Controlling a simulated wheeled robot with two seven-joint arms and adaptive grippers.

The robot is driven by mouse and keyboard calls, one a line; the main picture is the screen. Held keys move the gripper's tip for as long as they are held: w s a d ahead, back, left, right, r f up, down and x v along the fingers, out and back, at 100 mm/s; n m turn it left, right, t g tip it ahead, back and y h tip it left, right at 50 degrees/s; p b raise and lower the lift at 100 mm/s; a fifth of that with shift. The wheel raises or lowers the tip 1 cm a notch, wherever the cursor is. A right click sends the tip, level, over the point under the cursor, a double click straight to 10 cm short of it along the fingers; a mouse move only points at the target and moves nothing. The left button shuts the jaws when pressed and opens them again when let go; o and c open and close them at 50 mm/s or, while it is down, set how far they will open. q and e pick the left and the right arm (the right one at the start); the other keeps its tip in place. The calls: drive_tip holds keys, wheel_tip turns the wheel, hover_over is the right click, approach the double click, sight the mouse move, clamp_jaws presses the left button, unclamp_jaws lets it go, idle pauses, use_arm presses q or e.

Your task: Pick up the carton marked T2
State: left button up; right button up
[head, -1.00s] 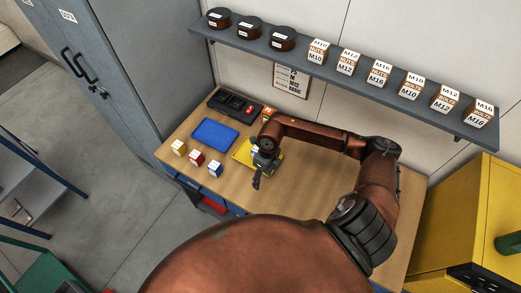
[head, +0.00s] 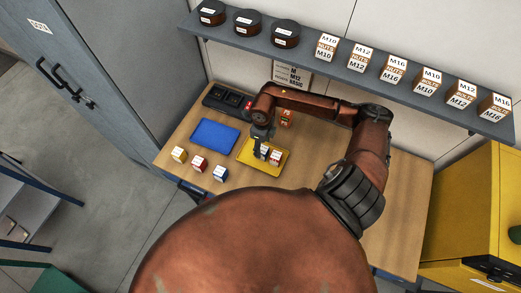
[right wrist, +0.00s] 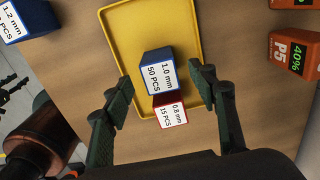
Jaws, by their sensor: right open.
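No T2 mark is readable on any carton in these views. My right gripper (head: 262,146) reaches down over the yellow tray (head: 250,168). In the right wrist view, the open gripper (right wrist: 162,80) has its fingers either side of a blue carton (right wrist: 158,72) reading "1.0 mm 50 PCS", with gaps showing. A smaller red carton (right wrist: 170,112) reading "0.8 mm 15 PCS" stands close beside it, nearer the palm. Two cartons show small on the tray in the head view, partly hidden by the gripper. My left gripper is not in view.
A yellow (head: 179,154), a red (head: 198,163) and a blue carton (head: 220,173) stand along the table's front. A blue mat or tray (head: 214,136) lies left. An orange carton (head: 286,117) stands behind the yellow tray. A loaded shelf (head: 325,62) hangs above. The table's right is clear.

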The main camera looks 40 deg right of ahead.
sight(263, 149)
drive_tip(key=f, duration=0.1)
drive_tip(key=f+p, duration=0.2)
drive_tip(key=shift+s+f, duration=0.15)
drive_tip(key=shift+s, duration=0.1)
wheel_tip(263, 149, down, 2)
drive_tip(key=shift+d+f, duration=0.1)
drive_tip(key=c, duration=1.3)
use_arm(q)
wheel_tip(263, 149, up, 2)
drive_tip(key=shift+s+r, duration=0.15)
